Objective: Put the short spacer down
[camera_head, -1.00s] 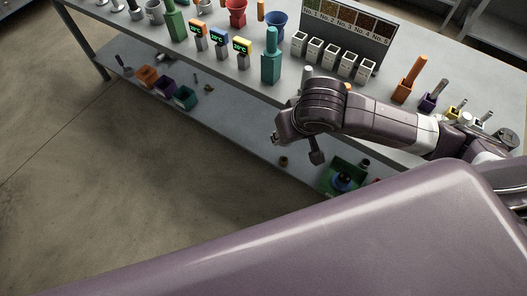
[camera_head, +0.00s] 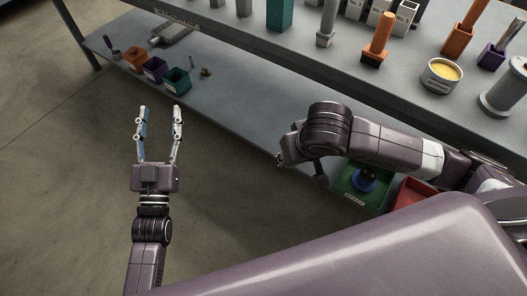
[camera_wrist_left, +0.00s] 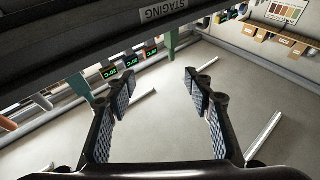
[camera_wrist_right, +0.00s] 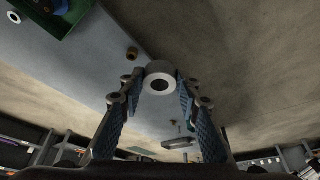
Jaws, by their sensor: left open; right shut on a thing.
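The short spacer, a pale ring-shaped cylinder with a dark hole (camera_wrist_right: 160,69), sits between the fingertips of my right gripper (camera_wrist_right: 161,84) in the right wrist view. The gripper is shut on it, with its end face toward the camera. In the head view the spacer cannot be made out, and my right arm's wrist hides most of that gripper near the lower shelf's front edge. My left gripper (camera_head: 159,112) is open and empty above the floor, left of the right arm in the head view. Its spread fingers (camera_wrist_left: 160,88) also show in the left wrist view.
Orange (camera_head: 134,58), purple (camera_head: 155,69) and teal (camera_head: 177,79) bins stand on the lower shelf (camera_head: 235,110). A green tray (camera_head: 349,183) with a blue item and a red bin (camera_head: 412,190) are at right. The shelf's middle stretch is mostly clear. The upper bench (camera_head: 290,60) overhangs it.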

